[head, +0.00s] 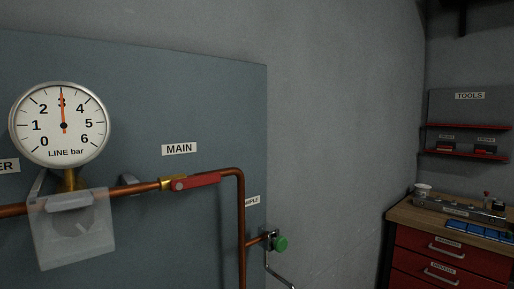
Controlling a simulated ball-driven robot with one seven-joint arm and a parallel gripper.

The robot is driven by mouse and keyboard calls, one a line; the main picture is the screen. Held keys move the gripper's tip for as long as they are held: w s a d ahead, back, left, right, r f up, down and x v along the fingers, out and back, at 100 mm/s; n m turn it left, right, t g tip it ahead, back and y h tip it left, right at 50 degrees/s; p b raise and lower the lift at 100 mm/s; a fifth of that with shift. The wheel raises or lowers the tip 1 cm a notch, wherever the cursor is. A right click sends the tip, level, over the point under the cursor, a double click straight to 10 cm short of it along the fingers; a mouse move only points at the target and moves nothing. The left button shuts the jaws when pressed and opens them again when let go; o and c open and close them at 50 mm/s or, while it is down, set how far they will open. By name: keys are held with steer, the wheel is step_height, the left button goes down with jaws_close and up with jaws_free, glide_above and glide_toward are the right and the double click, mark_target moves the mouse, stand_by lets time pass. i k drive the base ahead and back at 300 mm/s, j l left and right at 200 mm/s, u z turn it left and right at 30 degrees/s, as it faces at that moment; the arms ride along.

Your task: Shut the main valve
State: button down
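The main valve (176,183) is a brass body on a horizontal copper pipe, below a white label reading MAIN (179,149). Its red lever handle (197,181) points right and lies along the pipe, tilted slightly up at its right end. A round gauge (60,124) marked LINE bar stands at the left, its orange needle at about 3. My gripper is not in view.
A clear cover (72,229) hangs over a round knob below the gauge. A green knob (280,243) sits on a small tap at the lower right of the panel (215,100). A red drawer bench (450,246) and tool shelves (466,128) stand at the right.

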mark_target(181, 184)
steer(key=i+l, duration=0.2)
steer(key=l, duration=0.15)
steer(key=i+l, duration=0.25)
steer(key=i+l+u, duration=0.1)
steer(key=l, duration=0.35)
steer(key=i, duration=0.1)
